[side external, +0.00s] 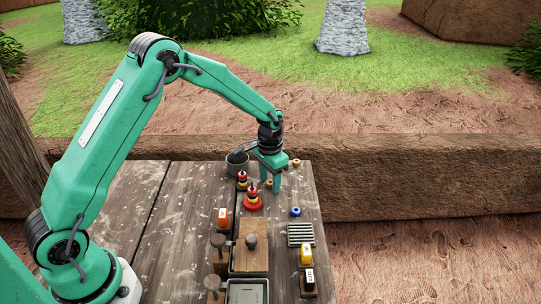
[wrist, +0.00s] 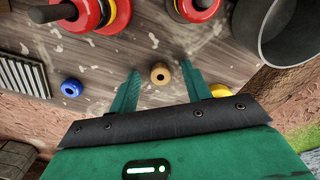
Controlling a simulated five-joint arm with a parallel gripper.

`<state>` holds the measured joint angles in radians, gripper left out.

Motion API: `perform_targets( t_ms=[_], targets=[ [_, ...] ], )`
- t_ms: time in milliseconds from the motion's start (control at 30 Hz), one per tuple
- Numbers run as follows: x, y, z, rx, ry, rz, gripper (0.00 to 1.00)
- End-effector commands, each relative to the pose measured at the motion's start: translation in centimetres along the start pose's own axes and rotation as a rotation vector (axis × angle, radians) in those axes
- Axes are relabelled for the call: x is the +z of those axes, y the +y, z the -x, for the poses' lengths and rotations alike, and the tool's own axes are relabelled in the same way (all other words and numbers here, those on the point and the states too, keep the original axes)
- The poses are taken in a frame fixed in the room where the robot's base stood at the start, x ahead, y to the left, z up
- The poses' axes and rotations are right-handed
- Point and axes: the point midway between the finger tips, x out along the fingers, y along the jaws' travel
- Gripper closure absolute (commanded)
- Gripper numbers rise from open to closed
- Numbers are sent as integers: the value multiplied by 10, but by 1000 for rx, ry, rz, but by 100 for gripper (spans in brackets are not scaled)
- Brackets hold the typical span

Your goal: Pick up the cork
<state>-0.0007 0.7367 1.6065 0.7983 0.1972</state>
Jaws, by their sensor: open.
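The small tan round piece with a dark centre, which looks like the cork, lies on the wooden table. It shows in the wrist view (wrist: 160,73) and, small, in the side view (side external: 268,184). My gripper (side external: 270,184) points down over it near the table's far right part. Its jaws are open. In the wrist view the two fingers (wrist: 161,78) stand on either side of the cork, with gaps on both sides. I cannot tell the exact height of the fingertips above the table.
A grey pot (side external: 237,162) and two red-based ring stacks (side external: 253,201) (side external: 242,182) stand left of the gripper. A blue ring (side external: 295,211) and a ribbed grey block (side external: 300,235) lie nearer. A small yellowish piece (side external: 296,162) lies by the far edge. A wooden box (side external: 251,246) stands in front.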

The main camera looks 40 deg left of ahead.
Motion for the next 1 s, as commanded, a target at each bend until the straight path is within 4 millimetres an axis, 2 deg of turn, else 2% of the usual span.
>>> perform_targets(
  t_ms=[333,567,1000],
  targets=[
    [0,0,0,0,0,0,54],
    [0,0,0,0,0,0,99],
    [0,0,1,0,0,0,100]
  ],
)
